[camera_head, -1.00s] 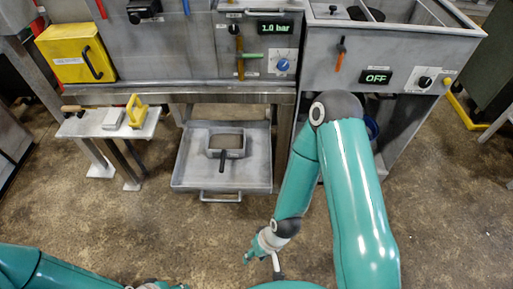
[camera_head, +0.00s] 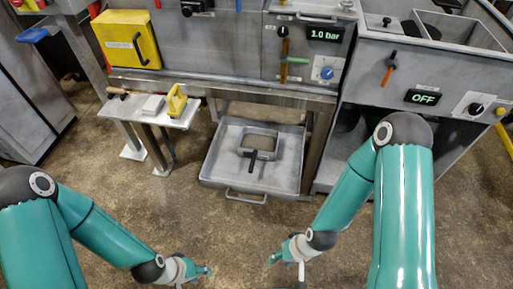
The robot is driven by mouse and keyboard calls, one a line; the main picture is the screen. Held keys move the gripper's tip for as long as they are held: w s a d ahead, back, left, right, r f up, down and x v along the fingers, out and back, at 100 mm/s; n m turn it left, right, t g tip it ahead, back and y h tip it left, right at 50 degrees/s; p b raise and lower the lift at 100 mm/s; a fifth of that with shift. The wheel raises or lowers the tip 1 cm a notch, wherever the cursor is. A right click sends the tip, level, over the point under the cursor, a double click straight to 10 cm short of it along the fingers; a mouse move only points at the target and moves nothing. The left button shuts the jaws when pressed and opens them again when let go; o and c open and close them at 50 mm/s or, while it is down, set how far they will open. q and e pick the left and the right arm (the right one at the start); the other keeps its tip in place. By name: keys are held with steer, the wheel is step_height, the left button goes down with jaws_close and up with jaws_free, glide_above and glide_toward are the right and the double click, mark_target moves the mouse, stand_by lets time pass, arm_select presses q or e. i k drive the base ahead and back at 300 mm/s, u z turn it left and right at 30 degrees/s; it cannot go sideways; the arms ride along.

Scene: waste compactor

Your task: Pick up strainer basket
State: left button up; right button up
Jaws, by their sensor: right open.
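A grey square frame with an open middle and a black handle (camera_head: 252,154), which seems to be the strainer basket, sits in a pulled-out grey metal tray (camera_head: 218,177) low under the machine. My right gripper (camera_head: 286,266) is open and empty over the floor, below and right of the tray in the picture. My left gripper (camera_head: 197,274) is near the bottom edge, below and left of the tray, partly cut off. Its opening cannot be made out. Both grippers are clear of the tray and frame.
A small side bench (camera_head: 140,108) left of the tray holds a yellow-handled tool (camera_head: 177,98) and a grey block (camera_head: 153,104). A yellow box (camera_head: 127,38) is on the machine front. Displays read 1.0 bar and OFF. The floor before the tray is clear.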

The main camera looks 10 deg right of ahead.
mark_target(254, 143)
steer(key=z, duration=0.35)
steer(key=i, duration=1)
steer(key=u, duration=0.4)
